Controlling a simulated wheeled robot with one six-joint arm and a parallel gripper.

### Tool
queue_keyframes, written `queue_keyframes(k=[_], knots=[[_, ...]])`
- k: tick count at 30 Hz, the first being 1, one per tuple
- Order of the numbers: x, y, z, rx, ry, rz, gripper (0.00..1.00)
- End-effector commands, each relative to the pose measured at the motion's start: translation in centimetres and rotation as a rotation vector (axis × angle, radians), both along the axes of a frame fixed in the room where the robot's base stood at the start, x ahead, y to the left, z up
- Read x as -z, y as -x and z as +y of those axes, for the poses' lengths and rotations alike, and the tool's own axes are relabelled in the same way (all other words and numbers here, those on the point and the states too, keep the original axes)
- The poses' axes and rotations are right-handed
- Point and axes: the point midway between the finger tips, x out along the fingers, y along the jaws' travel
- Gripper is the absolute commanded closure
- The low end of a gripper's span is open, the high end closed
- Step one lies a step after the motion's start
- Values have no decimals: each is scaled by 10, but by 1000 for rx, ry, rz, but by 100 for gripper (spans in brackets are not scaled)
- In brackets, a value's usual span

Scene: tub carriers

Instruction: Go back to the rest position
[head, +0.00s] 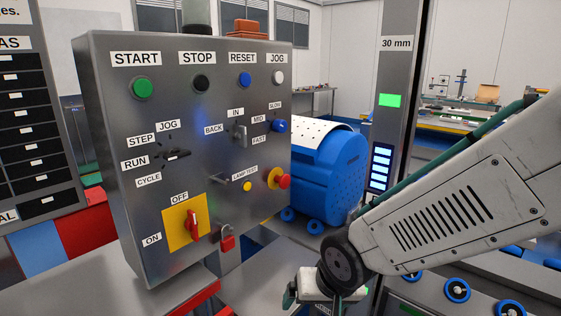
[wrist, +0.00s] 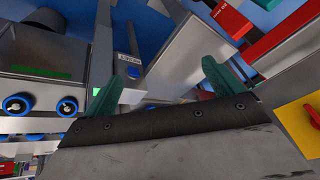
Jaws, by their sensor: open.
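My gripper (wrist: 160,85) is open and empty in the wrist view, with its two green fingers apart at left and right. In the head view my arm comes in from the right, and its wrist end hangs low in front of the control panel (head: 100,180), to the right of its lower part. There the gripper is mostly cut off by the bottom edge. The grey panel carries START, STOP, RESET and JOG buttons and a red rotary handle (head: 193,226) on a yellow plate marked OFF and ON. The gripper touches none of these that I can see.
A blue drum-shaped machine (head: 328,172) stands behind the panel. A grey post (head: 398,90) marked 30 mm rises right of it. Rollers with blue rims (head: 457,290) lie low at the right. A red padlock (head: 227,242) hangs on the panel. A bench (head: 465,124) stands farther back.

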Motion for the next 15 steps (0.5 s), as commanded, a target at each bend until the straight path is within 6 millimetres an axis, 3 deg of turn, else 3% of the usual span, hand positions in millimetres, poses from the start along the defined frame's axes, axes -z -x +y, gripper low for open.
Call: queue_keyframes(k=[1, 6, 12, 15], knots=[[-13, 11, -25, -17, 57, 41, 7], [-55, 71, -105, -102, 207, 242, 7], [-105, 140, -164, -98, 219, 373, 7], [-121, 155, -179, -27, 197, 347, 7]])
